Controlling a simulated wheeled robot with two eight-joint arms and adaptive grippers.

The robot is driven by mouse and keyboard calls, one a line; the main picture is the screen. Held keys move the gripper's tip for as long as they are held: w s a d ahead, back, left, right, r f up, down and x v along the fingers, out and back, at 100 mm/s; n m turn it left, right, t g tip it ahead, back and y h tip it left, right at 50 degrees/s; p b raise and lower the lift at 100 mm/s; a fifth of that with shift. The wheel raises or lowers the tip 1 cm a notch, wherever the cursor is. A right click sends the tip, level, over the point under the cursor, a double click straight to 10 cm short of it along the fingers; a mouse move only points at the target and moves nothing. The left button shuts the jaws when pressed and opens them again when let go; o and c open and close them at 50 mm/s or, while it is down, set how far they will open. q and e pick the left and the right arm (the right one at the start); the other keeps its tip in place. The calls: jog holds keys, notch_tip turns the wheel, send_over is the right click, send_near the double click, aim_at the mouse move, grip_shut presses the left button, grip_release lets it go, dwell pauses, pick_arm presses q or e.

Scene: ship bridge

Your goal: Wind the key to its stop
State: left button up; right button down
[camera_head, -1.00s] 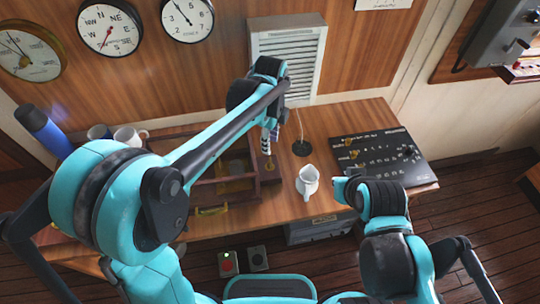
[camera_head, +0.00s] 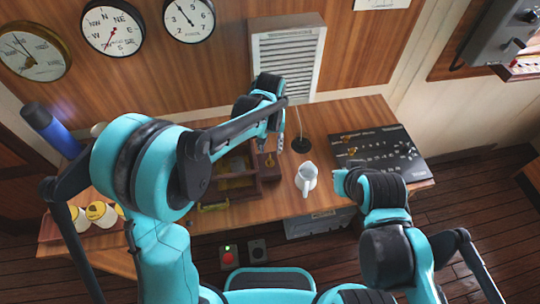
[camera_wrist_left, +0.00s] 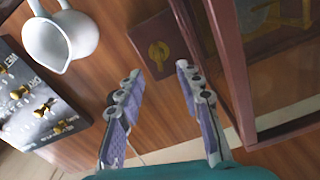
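A small dark wooden block (camera_head: 270,172) with a brass key-like piece (camera_head: 269,160) on its top stands on the desk beside the wooden case. In the left wrist view, the brass piece (camera_wrist_left: 158,51) lies on the red-brown block (camera_wrist_left: 172,34), just beyond the fingertips. My left gripper (camera_wrist_left: 158,78) is open and empty; its two fingers are well apart, with desk and block between them. In the head view my left gripper (camera_head: 281,142) hangs just above and right of the block. My right gripper's fingers are not clearly visible at the end of the right arm.
The glass-topped wooden case (camera_head: 235,190) is close beside the block. Yellow-topped cups (camera_head: 98,212) sit at the left.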

aim_at(270, 156)
pick_arm(q)
notch_tip(270, 156, down, 6)
jog(key=shift+r+b, duration=0.1)
jog(key=shift+b, duration=0.45)
grip_shut()
